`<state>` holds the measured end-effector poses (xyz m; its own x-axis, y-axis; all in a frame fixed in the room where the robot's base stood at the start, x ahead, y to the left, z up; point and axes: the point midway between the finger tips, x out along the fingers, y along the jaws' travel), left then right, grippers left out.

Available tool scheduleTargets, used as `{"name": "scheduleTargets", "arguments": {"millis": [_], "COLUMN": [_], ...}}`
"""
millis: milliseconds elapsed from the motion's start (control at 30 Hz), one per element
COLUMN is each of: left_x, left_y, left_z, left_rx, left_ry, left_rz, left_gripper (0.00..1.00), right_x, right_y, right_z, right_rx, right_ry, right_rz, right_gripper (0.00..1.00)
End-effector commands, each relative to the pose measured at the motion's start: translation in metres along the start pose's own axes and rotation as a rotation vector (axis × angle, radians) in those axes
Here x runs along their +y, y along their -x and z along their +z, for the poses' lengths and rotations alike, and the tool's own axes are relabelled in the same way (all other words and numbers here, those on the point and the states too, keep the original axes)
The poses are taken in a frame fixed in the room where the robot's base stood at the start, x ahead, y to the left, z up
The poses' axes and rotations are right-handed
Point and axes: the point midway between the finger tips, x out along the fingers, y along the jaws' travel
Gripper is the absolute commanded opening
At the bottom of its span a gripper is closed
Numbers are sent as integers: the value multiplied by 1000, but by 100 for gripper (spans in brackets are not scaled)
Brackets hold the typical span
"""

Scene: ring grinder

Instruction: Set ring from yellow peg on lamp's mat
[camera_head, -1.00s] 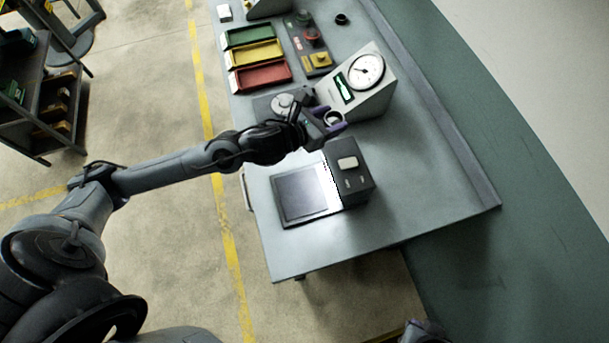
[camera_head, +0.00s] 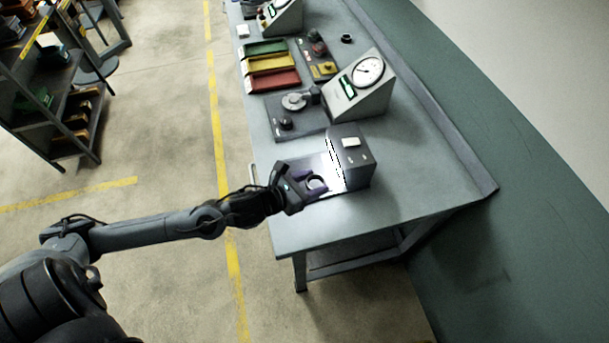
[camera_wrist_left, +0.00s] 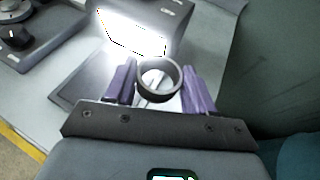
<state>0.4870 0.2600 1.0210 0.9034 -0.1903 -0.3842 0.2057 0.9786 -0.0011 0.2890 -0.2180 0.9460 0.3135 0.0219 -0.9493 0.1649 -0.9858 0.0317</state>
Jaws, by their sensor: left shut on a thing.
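My left gripper (camera_head: 311,186) is shut on a dark metal ring (camera_head: 316,181) and holds it over the lamp's mat (camera_head: 328,164). In the left wrist view the ring (camera_wrist_left: 157,96) sits between the two purple fingers of the gripper (camera_wrist_left: 158,82), its opening facing the camera. The mat (camera_wrist_left: 84,83) is a flat dark square in front of the lit lamp box (camera_head: 352,166), which also shows in the left wrist view (camera_wrist_left: 150,12). The gripper hides much of the mat. The gap between ring and mat is hard to judge. My right gripper is out of view.
A grinder-like unit with a round disc (camera_head: 294,101) stands behind the mat, beside a dial gauge (camera_head: 366,80). Green, yellow and red trays (camera_head: 272,82) and a panel with a yellow-based peg (camera_head: 323,69) lie farther back. The bench front (camera_head: 330,228) is clear.

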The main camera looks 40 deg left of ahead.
Motion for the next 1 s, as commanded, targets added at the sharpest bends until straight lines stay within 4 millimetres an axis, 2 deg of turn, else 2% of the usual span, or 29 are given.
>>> {"name": "scheduleTargets", "arguments": {"millis": [33, 200, 433, 667, 1000], "left_x": [11, 44, 76, 86, 86], "left_y": [-6, -28, -50, -58, -71], "left_z": [-2, -16, -31, -36, -69], "left_rx": [-1, -2, -3, -2, -2], "left_ry": [-1, 1, 1, 1, 3], "left_rz": [6, 6, 3, 1, 1], "left_gripper": [20, 20, 20, 20, 20], "right_x": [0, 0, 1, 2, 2], "right_y": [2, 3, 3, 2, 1], "right_z": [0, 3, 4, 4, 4], "right_rx": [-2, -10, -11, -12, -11], "right_ry": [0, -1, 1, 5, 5], "right_rz": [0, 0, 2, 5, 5], "right_gripper": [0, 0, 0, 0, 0]}}
